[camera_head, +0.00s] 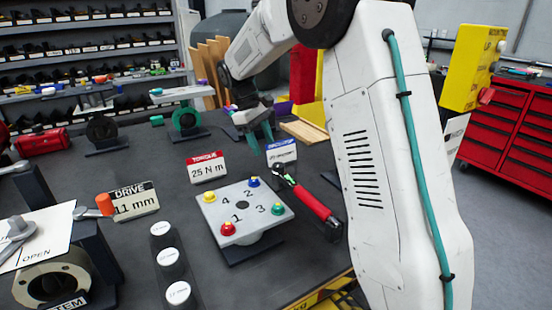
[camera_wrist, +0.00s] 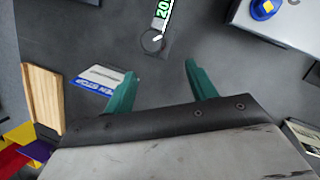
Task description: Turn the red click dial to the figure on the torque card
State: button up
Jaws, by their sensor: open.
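The torque card (camera_head: 206,167) stands on the bench and reads 25 N m. A wrench with a red handle (camera_head: 308,200) lies to the right of the numbered plate. In the wrist view, the wrench's round head (camera_wrist: 152,40) and a green scale marked 20 (camera_wrist: 163,10) lie ahead of my fingers. My gripper (camera_head: 262,143) is open and empty, beyond the wrench head. Its teal fingers also show in the wrist view (camera_wrist: 160,68).
A plate with coloured knobs (camera_head: 242,219) stands left of the wrench. A blue-and-white card (camera_head: 282,151) stands by my gripper. A drive card (camera_head: 135,202), white-topped cylinders (camera_head: 168,257) and valve parts fill the left. Wooden pieces (camera_head: 306,132) lie behind.

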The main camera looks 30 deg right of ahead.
aim_at(278, 164)
jog(key=s+d+f+n, duration=0.1)
jog(key=f, duration=0.1)
jog(key=d+f+n, duration=0.1)
jog(key=f, duration=0.1)
jog(key=s+d+f+n, duration=0.1)
jog(key=f, duration=0.1)
jog(key=shift+s+g+h, duration=0.3)
jog(key=shift+s, duration=0.05)
jog(key=c, duration=1)
